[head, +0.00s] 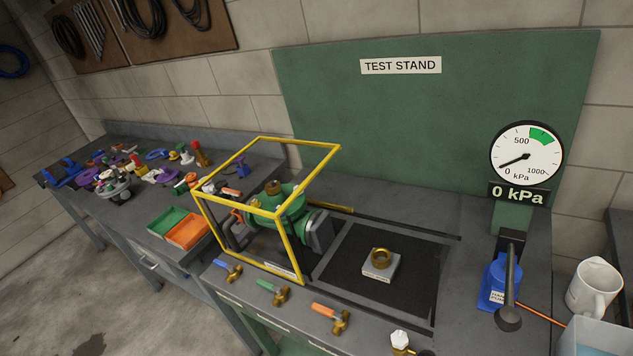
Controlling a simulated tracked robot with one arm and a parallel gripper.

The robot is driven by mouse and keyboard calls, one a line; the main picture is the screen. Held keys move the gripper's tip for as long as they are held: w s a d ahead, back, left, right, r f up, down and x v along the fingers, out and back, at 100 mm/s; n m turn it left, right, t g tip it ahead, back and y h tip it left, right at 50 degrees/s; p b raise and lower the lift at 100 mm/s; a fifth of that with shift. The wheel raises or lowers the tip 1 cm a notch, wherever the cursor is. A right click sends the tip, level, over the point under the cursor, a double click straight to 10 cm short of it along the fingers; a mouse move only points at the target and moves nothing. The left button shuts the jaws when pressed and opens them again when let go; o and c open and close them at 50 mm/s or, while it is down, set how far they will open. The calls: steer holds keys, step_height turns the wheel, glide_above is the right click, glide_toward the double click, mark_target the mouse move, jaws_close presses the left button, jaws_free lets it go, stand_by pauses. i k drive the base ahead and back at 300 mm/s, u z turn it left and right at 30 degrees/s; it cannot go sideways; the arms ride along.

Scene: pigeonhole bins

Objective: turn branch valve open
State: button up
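Small brass valves stand in a row along the front edge of the bench. One has a blue lever (227,267), one a green lever (272,289) and one an orange lever (330,314). A brass fitting with a white knob (400,339) is at the bottom edge, partly cut off. No label marks any of them as the branch valve, so I cannot tell which it is. A large green valve body (285,213) stands inside a yellow frame (290,245). My gripper is not in view.
Green and orange trays (187,232) and clutter are left.

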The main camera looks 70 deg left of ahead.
mark_target(262, 283)
steer(key=z, duration=0.45)
steer(key=k, duration=1.55)
steer(key=u, duration=1.6)
steer(key=i, duration=1.7)
steer(key=z, duration=0.05)
